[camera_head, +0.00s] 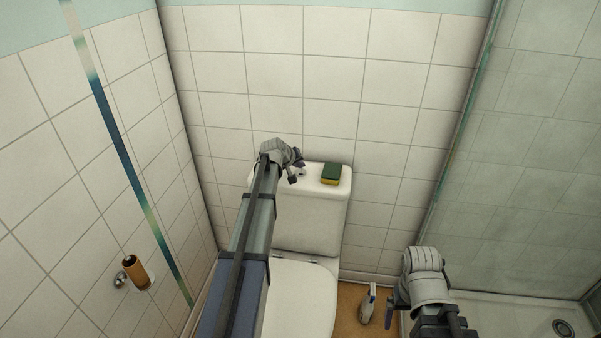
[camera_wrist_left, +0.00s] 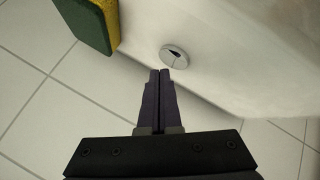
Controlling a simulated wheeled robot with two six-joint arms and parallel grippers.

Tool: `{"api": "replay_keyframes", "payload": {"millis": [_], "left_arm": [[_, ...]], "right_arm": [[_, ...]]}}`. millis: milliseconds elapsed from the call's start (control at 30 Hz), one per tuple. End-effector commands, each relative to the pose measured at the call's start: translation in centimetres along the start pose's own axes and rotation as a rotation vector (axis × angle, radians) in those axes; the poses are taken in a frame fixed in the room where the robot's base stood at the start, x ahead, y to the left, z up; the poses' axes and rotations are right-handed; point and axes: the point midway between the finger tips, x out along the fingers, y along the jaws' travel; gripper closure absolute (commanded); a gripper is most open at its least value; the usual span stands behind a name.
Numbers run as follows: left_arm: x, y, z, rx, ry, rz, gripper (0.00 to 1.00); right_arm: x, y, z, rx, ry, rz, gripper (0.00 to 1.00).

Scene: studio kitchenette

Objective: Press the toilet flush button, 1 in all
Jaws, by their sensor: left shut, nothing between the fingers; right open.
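The white toilet (camera_head: 310,225) stands against the tiled back wall, its cistern on top. The flush button (camera_wrist_left: 174,56) is a small round metal disc on the cistern lid in the left wrist view; in the head view it shows as a small spot beside my gripper (camera_head: 301,172). My left gripper (camera_wrist_left: 160,75) is shut and empty, its fingertips just short of the button's edge in the wrist picture. Whether they touch it I cannot tell. In the head view the left gripper (camera_head: 295,177) is over the lid. My right gripper (camera_head: 392,305) is low at the right, away from the toilet.
A green and yellow sponge (camera_head: 331,174) lies on the cistern lid, right of the button. A paper roll holder (camera_head: 134,272) is on the left wall. A glass shower screen (camera_head: 455,150) is at the right.

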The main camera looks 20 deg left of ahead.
Motion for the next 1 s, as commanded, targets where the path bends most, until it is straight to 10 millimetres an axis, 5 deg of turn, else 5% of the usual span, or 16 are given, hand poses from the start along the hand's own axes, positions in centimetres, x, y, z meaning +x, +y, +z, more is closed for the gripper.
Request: {"api": "replay_keyframes", "payload": {"millis": [1000], "left_arm": [[0.59, -0.43, 0.44, 0.000, 0.000, 0.000, 1.00]], "right_arm": [[0.85, -0.08, -0.05, 0.000, 0.000, 0.000, 0.06]]}}
